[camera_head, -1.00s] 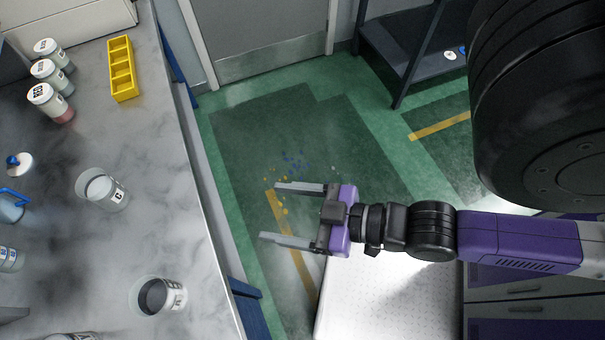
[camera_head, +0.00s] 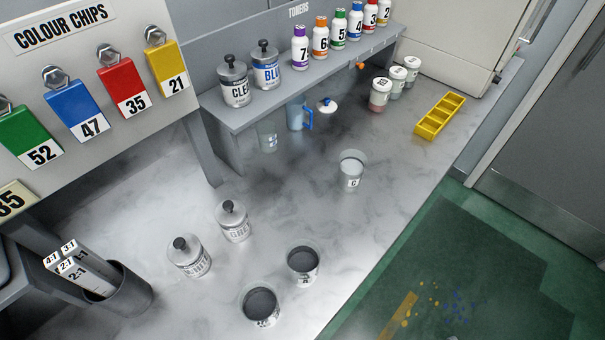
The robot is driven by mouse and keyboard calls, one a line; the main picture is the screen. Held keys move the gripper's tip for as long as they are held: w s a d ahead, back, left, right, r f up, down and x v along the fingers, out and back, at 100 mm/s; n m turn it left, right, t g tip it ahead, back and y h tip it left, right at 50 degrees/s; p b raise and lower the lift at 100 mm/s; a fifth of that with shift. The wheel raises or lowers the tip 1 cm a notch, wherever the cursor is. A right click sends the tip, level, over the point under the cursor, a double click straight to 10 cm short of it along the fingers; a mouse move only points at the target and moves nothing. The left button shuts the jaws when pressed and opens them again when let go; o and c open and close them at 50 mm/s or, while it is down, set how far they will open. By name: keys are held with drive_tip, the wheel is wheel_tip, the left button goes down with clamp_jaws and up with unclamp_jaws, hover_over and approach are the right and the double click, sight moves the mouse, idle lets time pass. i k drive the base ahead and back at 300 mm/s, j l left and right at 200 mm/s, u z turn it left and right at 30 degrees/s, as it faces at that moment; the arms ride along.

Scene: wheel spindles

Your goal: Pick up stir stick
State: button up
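Several flat white stir sticks (camera_head: 92,277) stand tilted in a dark grey round holder (camera_head: 128,296) at the lower left of the worktop. Their upper ends carry labels such as 4:1, 3:1 and 2:1, and their lower ends are hidden inside the holder. My gripper is not in the current view, so its distance from the sticks does not show.
Two lidded cans (camera_head: 190,257) and two open dark cups (camera_head: 303,264) stand right of the holder on the marbled worktop (camera_head: 375,215). A shelf (camera_head: 265,105) of toners and a colour chip board (camera_head: 85,70) rise behind. A yellow tray (camera_head: 440,117) lies far right.

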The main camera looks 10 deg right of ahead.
sight(74, 270)
drive_tip(key=j+u, duration=0.15)
drive_tip(key=u, duration=0.95)
drive_tip(key=i+l, duration=0.05)
